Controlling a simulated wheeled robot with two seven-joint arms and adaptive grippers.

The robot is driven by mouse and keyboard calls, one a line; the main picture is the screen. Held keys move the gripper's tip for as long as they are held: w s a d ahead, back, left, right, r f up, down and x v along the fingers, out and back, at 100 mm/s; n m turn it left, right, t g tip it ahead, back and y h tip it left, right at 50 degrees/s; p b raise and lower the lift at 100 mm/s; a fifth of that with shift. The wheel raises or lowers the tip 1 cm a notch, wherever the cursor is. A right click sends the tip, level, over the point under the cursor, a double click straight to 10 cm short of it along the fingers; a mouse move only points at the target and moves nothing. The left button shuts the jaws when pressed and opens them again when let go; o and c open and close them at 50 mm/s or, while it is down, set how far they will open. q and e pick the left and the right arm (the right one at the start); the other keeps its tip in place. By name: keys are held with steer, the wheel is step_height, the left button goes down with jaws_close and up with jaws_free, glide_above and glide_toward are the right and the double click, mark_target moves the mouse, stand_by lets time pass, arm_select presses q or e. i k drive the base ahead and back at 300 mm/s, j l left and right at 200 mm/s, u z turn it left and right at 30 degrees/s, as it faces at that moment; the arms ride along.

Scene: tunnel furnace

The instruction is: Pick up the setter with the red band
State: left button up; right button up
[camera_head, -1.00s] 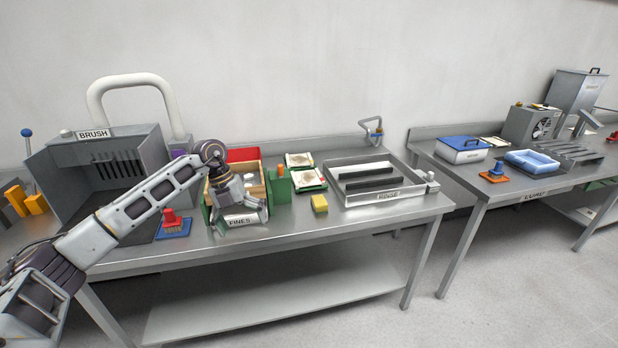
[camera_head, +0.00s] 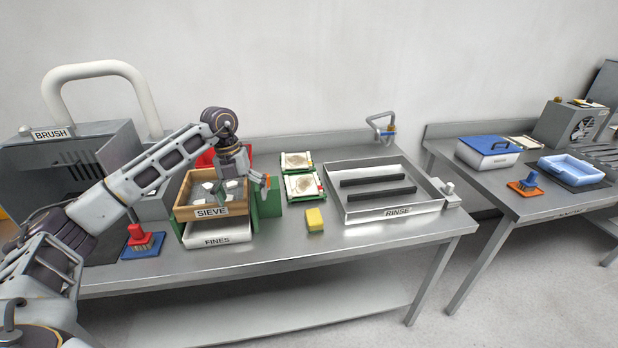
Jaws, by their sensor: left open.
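Two pale, square setters with brown stained middles lie on green holders on the bench, right of the sieve. The nearer setter (camera_head: 304,186) shows a small red mark at its right edge, which looks like the red band. The farther setter (camera_head: 297,160) shows a small yellowish mark at its right edge. My left gripper (camera_head: 243,187) is open and points down over the right part of the sieve, left of both setters and apart from them. My right gripper is not in view.
The wooden sieve box (camera_head: 182,205) holds pale pieces above the fines tray (camera_head: 217,233). A green block (camera_head: 270,200) stands between sieve and setters. A yellow sponge (camera_head: 315,220) lies in front of the setters. The rinse tray (camera_head: 395,213) is to the right.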

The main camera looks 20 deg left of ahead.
mark_target(303, 184)
steer(key=i, duration=1)
